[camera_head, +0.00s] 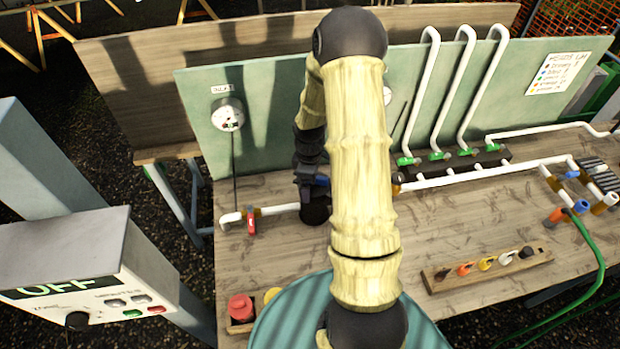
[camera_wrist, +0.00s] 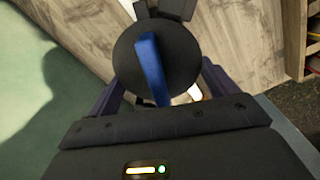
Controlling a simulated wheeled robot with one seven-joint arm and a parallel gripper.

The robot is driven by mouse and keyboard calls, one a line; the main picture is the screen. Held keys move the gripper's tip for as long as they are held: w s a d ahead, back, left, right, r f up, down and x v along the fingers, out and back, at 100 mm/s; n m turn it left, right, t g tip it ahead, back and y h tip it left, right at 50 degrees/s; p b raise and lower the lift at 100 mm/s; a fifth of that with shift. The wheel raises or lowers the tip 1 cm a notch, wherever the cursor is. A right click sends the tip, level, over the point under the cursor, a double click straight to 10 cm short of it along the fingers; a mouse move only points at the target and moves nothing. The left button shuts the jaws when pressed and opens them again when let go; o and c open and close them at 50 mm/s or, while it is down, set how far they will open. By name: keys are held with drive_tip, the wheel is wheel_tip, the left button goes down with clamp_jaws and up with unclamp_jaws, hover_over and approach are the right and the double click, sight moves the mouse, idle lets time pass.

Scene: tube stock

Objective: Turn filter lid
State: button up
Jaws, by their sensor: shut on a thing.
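The filter lid is a round black disc (camera_wrist: 183,62) with a raised blue bar (camera_wrist: 150,66) across it, seen from above in the wrist view. My gripper (camera_wrist: 157,95) has its dark fingers on either side of the lid and is shut on it. In the head view my gripper (camera_head: 311,184) is low over the dark filter body (camera_head: 316,212), which stands in the white pipe line on the bench. A bit of blue shows beside the fingers there. My arm and gripper hide most of the lid in the head view.
A red valve handle (camera_head: 251,221) sits left of the filter on the pipe. A gauge (camera_head: 228,114) hangs on the green panel (camera_head: 270,90). A wooden rack (camera_head: 485,269) with coloured knobs, a red button (camera_head: 240,308) and a control box reading OFF (camera_head: 85,270) stand nearer.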

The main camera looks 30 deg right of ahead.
drive_tip(key=shift+s+a+r+n+p, duration=0.15)
drive_tip(key=shift+n+p, duration=0.4)
drive_tip(key=shift+n, duration=1.15)
drive_tip(key=o, duration=0.9)
drive_tip(key=shift+c, duration=0.2)
wheel_tip(320, 180, up, 17)
drive_tip(key=b, duration=0.2)
